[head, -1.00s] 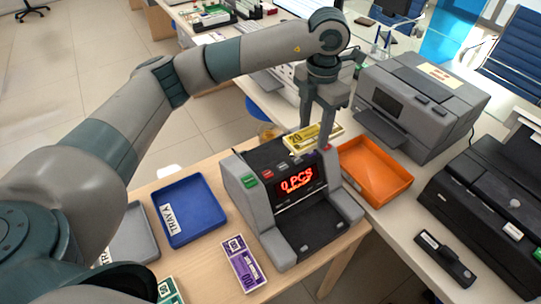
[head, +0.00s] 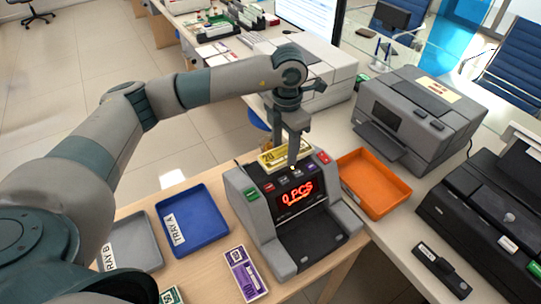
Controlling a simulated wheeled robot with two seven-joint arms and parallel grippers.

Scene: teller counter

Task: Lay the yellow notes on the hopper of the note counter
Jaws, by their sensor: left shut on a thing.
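The yellow notes (head: 270,158) form a banded bundle at the back top of the note counter (head: 258,222), over its hopper area. My left gripper (head: 293,160) points down there and is shut on the right part of the bundle. I cannot tell whether the bundle touches the hopper. The counter's red display reads 0 PCS. My right gripper does not show.
Blue tray A (head: 208,238) and grey tray B (head: 146,262) lie left of the counter. Purple notes (head: 245,274) lie at its front left. An orange tray (head: 398,191) and a grey printer (head: 425,120) stand to the right.

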